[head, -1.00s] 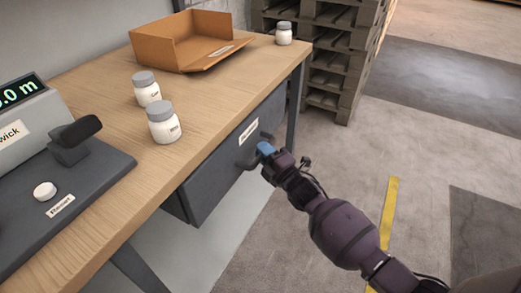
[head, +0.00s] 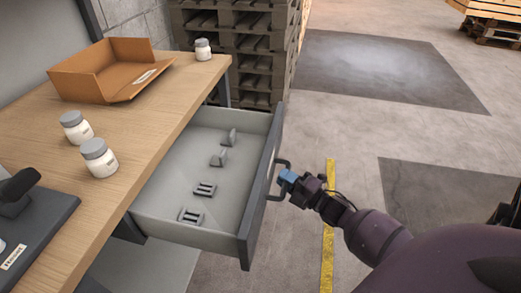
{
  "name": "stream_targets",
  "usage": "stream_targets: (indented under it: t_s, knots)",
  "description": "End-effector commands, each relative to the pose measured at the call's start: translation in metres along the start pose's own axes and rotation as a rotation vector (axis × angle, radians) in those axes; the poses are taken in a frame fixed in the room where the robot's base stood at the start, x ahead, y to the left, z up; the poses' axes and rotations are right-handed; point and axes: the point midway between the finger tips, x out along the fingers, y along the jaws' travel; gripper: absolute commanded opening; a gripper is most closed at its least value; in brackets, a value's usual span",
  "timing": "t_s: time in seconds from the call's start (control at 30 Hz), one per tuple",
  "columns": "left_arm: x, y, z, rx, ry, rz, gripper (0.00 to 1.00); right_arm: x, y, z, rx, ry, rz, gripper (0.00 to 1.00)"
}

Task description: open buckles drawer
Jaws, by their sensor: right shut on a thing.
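The grey drawer (head: 150,225) under the wooden workbench is pulled well out, and its inside shows. Several small grey metal pieces lie in it, among them two slotted buckles (head: 204,189) towards the near end and two upright clip-like pieces (head: 220,157) farther back. The dark front panel carries a bar handle (head: 284,165) on its outer face. My right gripper (head: 287,181) is shut on this handle, with its blue fingertips at the bar. My left gripper is not in view.
On the workbench (head: 140,130) stand an open cardboard box (head: 85,88) and white jars with grey lids (head: 98,158). A dark device (head: 22,235) sits at the near left. Stacked pallets (head: 240,40) stand behind the bench.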

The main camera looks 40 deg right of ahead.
Motion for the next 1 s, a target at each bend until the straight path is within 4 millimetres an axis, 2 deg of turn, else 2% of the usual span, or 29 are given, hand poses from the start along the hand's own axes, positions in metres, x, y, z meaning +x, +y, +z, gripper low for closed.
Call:
stream_targets:
  t_s: [0.03,0.2,0.5,0.73,1.0]
  knots:
    - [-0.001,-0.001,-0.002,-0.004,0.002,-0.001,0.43,-0.015,0.004,0.006,-0.003,-0.002,-0.001,0.00]
    - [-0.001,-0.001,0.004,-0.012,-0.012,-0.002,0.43,-0.058,0.012,0.024,-0.002,-0.002,-0.001,0.00]
    - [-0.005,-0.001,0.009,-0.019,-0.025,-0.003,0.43,-0.126,0.025,0.052,0.000,-0.002,-0.003,0.00]
    - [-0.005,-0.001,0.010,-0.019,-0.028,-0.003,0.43,-0.160,0.032,0.066,0.000,-0.003,-0.002,0.00]
    - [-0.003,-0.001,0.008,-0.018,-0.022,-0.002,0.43,-0.176,0.035,0.073,0.002,-0.001,0.000,0.00]
